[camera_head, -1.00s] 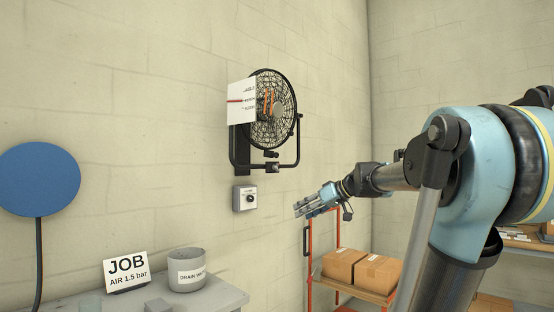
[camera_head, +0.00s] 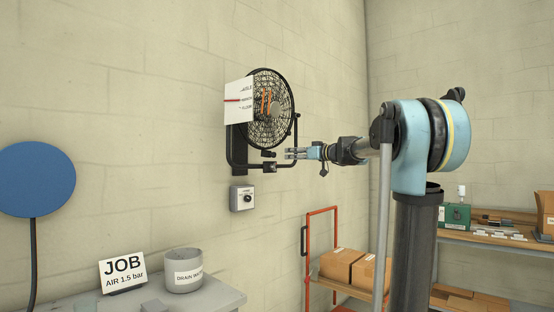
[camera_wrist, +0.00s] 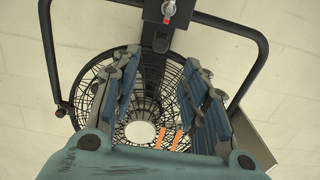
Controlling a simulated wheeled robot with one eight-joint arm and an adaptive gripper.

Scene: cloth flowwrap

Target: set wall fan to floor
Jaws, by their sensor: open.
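The wall fan (camera_head: 268,122) hangs on the block wall in a black U-shaped bracket (camera_head: 231,157), with a round wire cage and orange strips at its middle. A white plate (camera_head: 237,102) beside the cage has several printed lines and a red pointer at the middle one; the lettering is too small to read surely. My gripper (camera_head: 288,153) is at the fan's lower edge, close to the bracket's bottom bar and dark knob. In the wrist view my gripper (camera_wrist: 158,95) has its blue-padded fingers apart, with the fan cage (camera_wrist: 95,85) seen between and beyond them. Contact cannot be told.
A grey dial box (camera_head: 242,198) is on the wall below the fan. A bench with a JOB sign (camera_head: 123,271) and a grey pot (camera_head: 183,269) stands lower left. A red-framed cart (camera_head: 307,262) with cartons and a shelf (camera_head: 470,239) stand right.

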